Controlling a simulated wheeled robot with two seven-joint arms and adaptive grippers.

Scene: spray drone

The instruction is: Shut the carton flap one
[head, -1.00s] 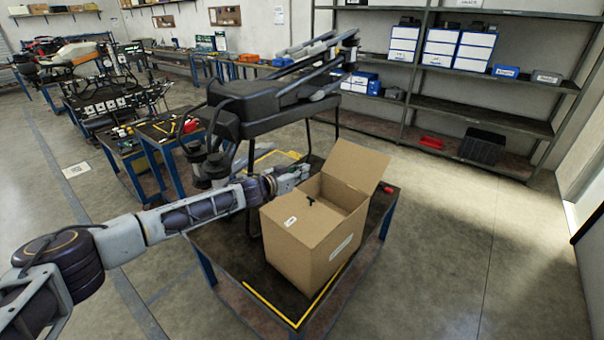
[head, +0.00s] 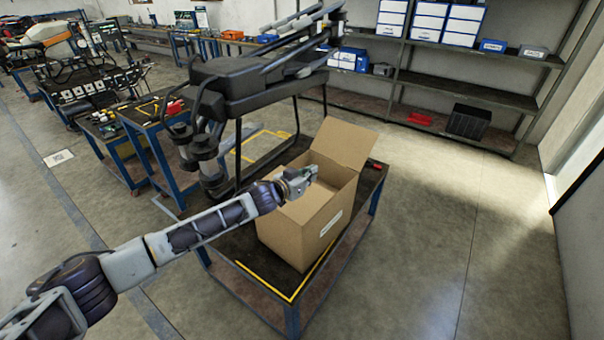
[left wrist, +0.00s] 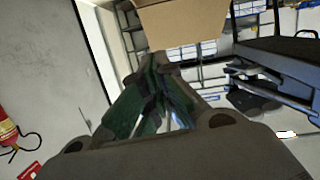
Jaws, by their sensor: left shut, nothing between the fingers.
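The brown cardboard carton (head: 290,232) stands on a blue-framed cart. One flap (head: 343,143) stands up, leaning outward, at its far right side. This flap also seems to show as a brown panel at the top of the left wrist view (left wrist: 182,24). My left gripper (head: 312,171) is shut and empty over the carton's top, on the near side of the raised flap. It hides part of the top. Its green fingertips (left wrist: 155,95) show in the left wrist view. I cannot tell whether it touches the carton. My right gripper is not in view.
The cart (head: 240,285) has a dark top with yellow edge tape. A large black spray drone (head: 250,88) stands close behind and left of the carton. Shelving (head: 470,95) lines the back wall. The floor to the right is clear.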

